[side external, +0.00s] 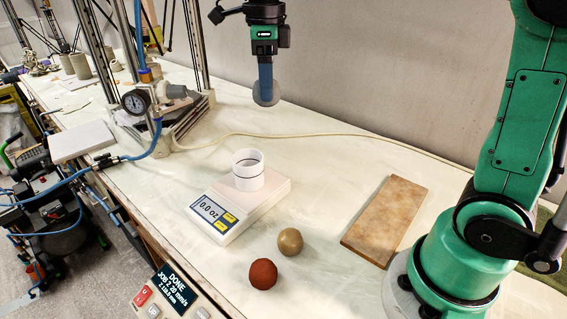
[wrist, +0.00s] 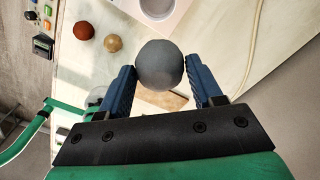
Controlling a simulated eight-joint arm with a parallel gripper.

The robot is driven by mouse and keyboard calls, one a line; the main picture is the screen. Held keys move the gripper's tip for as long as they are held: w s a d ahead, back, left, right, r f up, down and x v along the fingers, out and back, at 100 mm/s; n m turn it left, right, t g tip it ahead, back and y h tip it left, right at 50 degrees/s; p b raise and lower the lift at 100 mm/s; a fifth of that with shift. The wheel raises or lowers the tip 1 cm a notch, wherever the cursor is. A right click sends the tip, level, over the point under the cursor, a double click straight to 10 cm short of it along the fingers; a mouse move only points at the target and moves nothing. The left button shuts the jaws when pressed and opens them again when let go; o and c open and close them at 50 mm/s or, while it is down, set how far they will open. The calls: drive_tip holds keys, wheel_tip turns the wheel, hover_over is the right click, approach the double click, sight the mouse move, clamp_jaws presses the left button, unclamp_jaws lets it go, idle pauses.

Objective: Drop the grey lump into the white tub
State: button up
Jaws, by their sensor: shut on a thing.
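The grey lump (wrist: 160,66) is a smooth ball between the two blue fingers of my gripper (wrist: 160,78) in the wrist view. In the side view, my gripper (side external: 265,90) hangs high above the table, shut on the grey lump (side external: 266,93), which is partly hidden by a finger. The white tub (side external: 249,170) is a small open cup with a dark line around it, upright on a white scale. The lump is held well above the tub and apart from it. In the wrist view, the tub (wrist: 158,8) is cut off at the top edge.
A scale (side external: 240,206) reading 0.0 oz carries the tub. A tan ball (side external: 290,242) and a red-brown ball (side external: 263,274) lie in front of it. A brown slab (side external: 385,220) lies right. A frame with a gauge (side external: 137,102) stands left, and a pale hose (side external: 300,136) crosses behind.

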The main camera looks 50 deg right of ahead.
drive_tip(key=w+f, duration=0.3)
drive_tip(key=f, duration=0.4)
drive_tip(key=shift+w+a, duration=0.15)
drive_tip(key=shift+a, duration=0.15)
drive_tip(key=o, duration=1.4)
drive_tip(key=shift+r, duration=2.9)
